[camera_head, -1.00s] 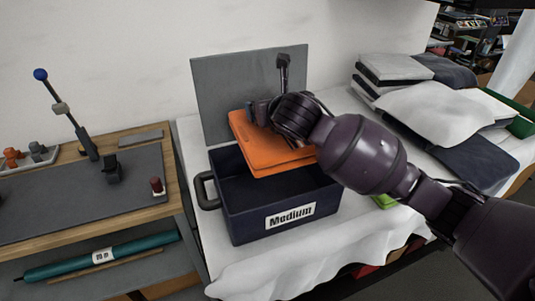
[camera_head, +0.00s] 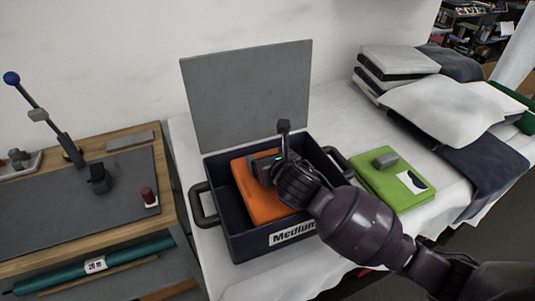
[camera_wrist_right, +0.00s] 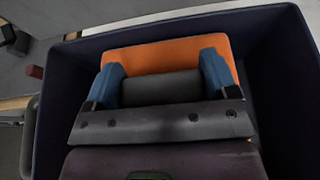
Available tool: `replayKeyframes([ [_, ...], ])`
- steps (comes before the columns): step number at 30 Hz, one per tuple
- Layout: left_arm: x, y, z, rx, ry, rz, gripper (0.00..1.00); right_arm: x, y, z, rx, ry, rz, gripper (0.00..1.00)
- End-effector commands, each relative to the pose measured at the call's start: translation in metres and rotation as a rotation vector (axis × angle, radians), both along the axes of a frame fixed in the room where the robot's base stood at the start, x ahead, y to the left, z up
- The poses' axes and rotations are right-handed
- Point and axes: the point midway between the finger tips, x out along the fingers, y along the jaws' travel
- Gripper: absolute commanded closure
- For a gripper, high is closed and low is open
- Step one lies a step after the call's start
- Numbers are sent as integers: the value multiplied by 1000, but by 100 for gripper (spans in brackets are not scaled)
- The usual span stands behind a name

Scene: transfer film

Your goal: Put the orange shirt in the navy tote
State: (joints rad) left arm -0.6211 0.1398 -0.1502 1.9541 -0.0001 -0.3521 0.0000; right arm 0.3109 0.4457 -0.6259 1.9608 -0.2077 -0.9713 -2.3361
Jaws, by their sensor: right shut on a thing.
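The folded orange shirt (camera_head: 262,201) is inside the navy tote (camera_head: 238,244), below the rim level and a little left of the tote's middle. My right gripper (camera_head: 265,168) reaches down into the tote and is shut on the grey block-like piece on top of the shirt. In the right wrist view the two blue fingers (camera_wrist_right: 162,82) clasp that grey piece (camera_wrist_right: 160,88), with the orange shirt (camera_wrist_right: 165,52) showing behind. Whether the shirt rests on the tote's floor is hidden. The left gripper is not in view.
A green folded shirt (camera_head: 393,181) with a grey piece on top lies right of the tote. Grey and white folded items (camera_head: 440,107) are piled farther right. A grey board (camera_head: 247,97) stands behind the tote. A wooden bench (camera_head: 172,216) with tools is at left.

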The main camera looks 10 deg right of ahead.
Motion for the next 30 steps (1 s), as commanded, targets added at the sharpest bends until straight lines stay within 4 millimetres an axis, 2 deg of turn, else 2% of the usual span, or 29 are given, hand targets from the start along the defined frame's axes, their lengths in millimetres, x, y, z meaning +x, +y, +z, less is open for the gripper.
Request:
replayKeyframes([
  [4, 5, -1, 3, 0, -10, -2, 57, -1, 0, -2, 0, -2, 1, 48],
  [26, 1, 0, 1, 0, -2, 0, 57, -1, 0, -13, 1, -1, 1, 48],
  [27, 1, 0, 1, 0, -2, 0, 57, -1, 0, -14, 0, 0, 1, 19],
  [30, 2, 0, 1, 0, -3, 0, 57, -1, 0, -14, 0, 0, 1, 4],
])
